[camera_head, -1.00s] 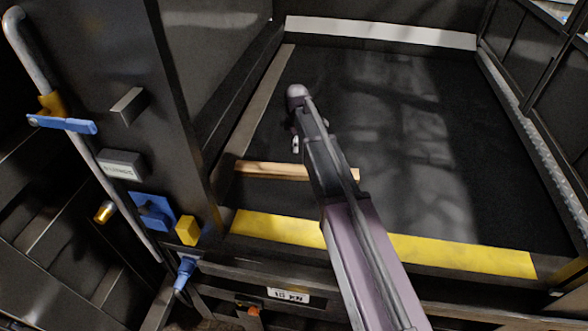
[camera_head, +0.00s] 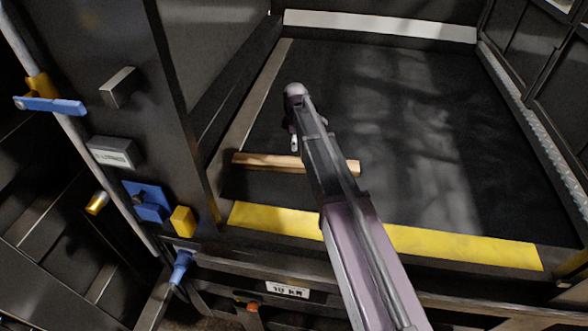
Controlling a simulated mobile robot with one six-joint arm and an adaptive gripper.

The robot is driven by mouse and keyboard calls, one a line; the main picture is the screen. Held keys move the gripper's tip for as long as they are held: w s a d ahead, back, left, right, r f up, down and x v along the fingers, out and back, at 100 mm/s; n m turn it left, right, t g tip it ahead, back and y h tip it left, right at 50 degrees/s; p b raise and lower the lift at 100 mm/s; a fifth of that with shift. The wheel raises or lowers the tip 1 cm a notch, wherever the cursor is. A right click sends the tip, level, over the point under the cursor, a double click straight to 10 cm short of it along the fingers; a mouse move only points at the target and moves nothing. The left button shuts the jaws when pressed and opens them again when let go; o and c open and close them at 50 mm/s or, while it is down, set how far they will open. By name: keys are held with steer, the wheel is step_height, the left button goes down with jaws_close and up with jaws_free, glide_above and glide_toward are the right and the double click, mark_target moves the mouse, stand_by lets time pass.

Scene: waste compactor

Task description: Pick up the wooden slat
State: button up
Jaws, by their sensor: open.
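The wooden slat (camera_head: 265,161) is a light brown strip lying on the dark floor of the compactor, just behind the yellow stripe. My arm crosses over it and hides part of its middle; its right end shows just right of my arm. My gripper (camera_head: 294,145) is small in the head view, mostly hidden behind my wrist, and points down near the slat's far edge. It is open, with nothing visible in it. Whether it touches the slat cannot be told.
A yellow stripe (camera_head: 470,247) marks the front edge of the compactor floor. A dark side wall with a blue-handled bar (camera_head: 50,104), a blue bracket (camera_head: 146,203) and a yellow block (camera_head: 183,221) stands at left. A mesh-edged wall bounds the right. The floor behind the slat is clear.

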steer(key=b, duration=0.5)
glide_above(295, 161)
steer(key=shift+s+f, duration=0.15)
steer(key=shift+f, duration=2.45)
steer(key=shift+f, duration=0.1)
steer(key=shift+f+b, duration=2.35)
steer(key=shift+f, duration=0.15)
steer(key=c, duration=1.1)
steer(key=shift+r, duration=0.2)
step_height(295, 161, up, 3)
steer(key=p, duration=0.3)
steer(key=shift+r+p, duration=0.2)
steer(key=shift+p, duration=0.15)
steer(key=s+d, duration=0.2)
steer(key=s, duration=0.3)
steer(key=s+d+r+p, duration=0.1)
steer(key=s+d, duration=0.1)
steer(key=s, duration=0.2)
steer(key=s+d, duration=0.2)
steer(key=s, duration=0.3)
steer(key=shift+s+d+r, duration=0.15)
steer(key=shift+s+d, duration=0.1)
steer(key=shift+s, duration=0.05)
